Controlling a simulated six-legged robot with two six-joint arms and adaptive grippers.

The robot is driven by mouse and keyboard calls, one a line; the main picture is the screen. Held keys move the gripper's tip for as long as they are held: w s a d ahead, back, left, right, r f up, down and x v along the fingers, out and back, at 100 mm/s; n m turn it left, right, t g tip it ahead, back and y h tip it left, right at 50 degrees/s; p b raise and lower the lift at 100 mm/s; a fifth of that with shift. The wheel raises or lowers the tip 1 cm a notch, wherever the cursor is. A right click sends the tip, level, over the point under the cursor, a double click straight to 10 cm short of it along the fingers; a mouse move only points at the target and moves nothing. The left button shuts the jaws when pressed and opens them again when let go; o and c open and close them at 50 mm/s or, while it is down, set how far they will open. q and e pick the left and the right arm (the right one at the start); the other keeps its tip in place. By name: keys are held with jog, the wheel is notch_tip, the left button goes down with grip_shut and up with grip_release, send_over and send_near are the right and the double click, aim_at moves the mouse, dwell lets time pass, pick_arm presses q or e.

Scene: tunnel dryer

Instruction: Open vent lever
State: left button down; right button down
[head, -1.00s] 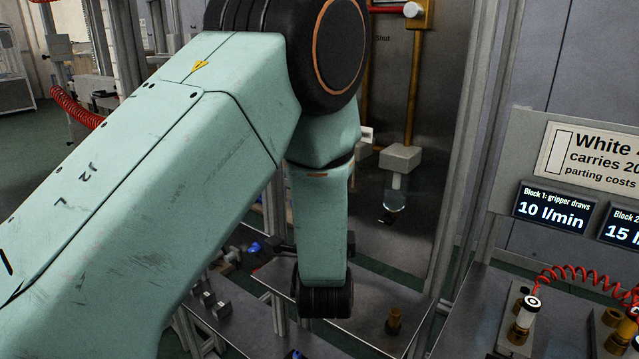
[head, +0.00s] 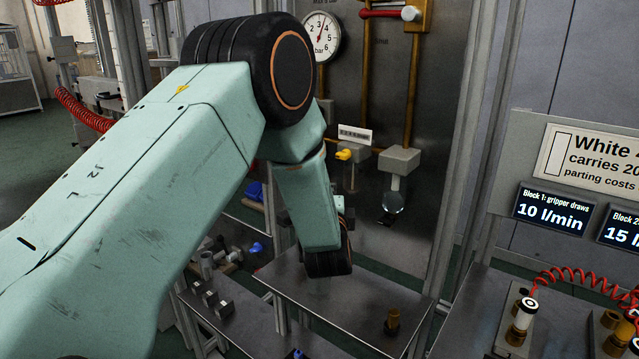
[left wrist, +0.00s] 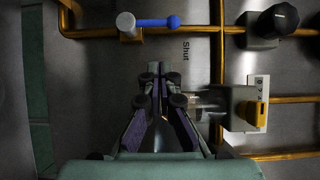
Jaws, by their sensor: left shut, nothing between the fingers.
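I cannot read which lever is named vent. My left gripper (left wrist: 158,72) is shut and empty in front of the panel, below the blue lever and left of the yellow handle. In the head view my arm hides it. A red lever (head: 384,13) shows at the top. My right gripper is not in view.
Brass pipes (head: 412,90) and a pressure gauge (head: 321,37) are on the metal panel. A black knob (left wrist: 280,20) is at the upper right in the wrist view.

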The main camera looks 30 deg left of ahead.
pick_arm(q)
jog(key=shift+w+a+p, duration=0.1)
jog(key=shift+w+a, duration=0.3)
jog(key=shift+a, duration=0.35)
jog(key=shift+w+a+p, duration=0.15)
jog(key=shift+w+a, duration=0.2)
jog(key=shift+a, duration=0.45)
jog(key=shift+w+a+p, duration=0.1)
jog(key=shift+w+a, duration=0.3)
jog(key=shift+a, duration=0.35)
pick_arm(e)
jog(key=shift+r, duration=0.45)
pick_arm(q)
jog(key=shift+a+r+n+p, duration=0.2)
jog(key=shift+n+p, duration=0.1)
jog(key=shift+p, duration=0.15)
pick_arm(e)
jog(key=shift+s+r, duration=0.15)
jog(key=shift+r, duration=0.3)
pick_arm(q)
jog(key=shift+w+a+n+g+h+p, duration=0.15)
jog(key=shift+n+g+h+p, duration=0.15)
jog(key=shift+n+g+p, duration=0.15)
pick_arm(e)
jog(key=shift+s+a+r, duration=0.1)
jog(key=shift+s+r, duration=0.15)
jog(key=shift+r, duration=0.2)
